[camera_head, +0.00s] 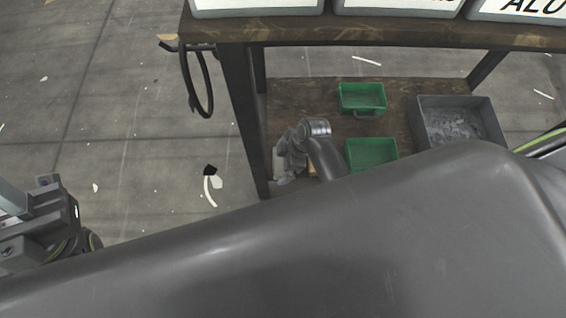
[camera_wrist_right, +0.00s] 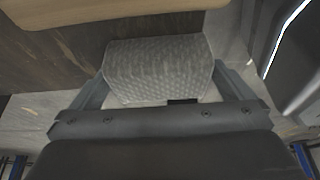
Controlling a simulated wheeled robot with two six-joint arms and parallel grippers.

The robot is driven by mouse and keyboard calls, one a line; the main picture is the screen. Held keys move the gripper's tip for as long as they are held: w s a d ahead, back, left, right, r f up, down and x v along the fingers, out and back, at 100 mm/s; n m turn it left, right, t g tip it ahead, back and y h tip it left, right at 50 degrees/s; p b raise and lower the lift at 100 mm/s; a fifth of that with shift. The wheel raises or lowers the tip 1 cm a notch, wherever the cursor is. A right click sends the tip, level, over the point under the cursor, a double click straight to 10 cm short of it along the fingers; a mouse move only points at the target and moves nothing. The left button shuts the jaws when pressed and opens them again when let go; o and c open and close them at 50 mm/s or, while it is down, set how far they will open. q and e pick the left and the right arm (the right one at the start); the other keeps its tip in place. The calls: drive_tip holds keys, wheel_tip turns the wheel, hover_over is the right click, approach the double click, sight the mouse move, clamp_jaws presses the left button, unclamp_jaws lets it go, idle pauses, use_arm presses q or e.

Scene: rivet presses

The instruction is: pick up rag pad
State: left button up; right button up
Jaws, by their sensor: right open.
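The rag pad (camera_wrist_right: 158,68) is a light grey, quilted-looking block in the right wrist view. It sits at the edge of a brown wooden surface (camera_wrist_right: 70,50). My right gripper (camera_wrist_right: 160,88) is open, with one finger at each side of the pad. I cannot tell whether the fingers touch it. In the head view my right gripper (camera_head: 290,155) is at the left end of the lower shelf, and the pad cannot be clearly made out there. Part of my left arm (camera_head: 45,228) shows at the left edge; its fingers cannot be made out.
The lower wooden shelf (camera_head: 300,95) holds two green bins (camera_head: 362,97) (camera_head: 371,152) and a grey bin (camera_head: 420,110) with grey bits. A table leg (camera_head: 245,110) stands close left of my right gripper. The upper tabletop (camera_head: 300,27) overhangs behind. Open floor lies left.

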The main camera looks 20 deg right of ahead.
drive_tip(key=c, duration=0.7)
drive_tip(key=shift+r, duration=0.1)
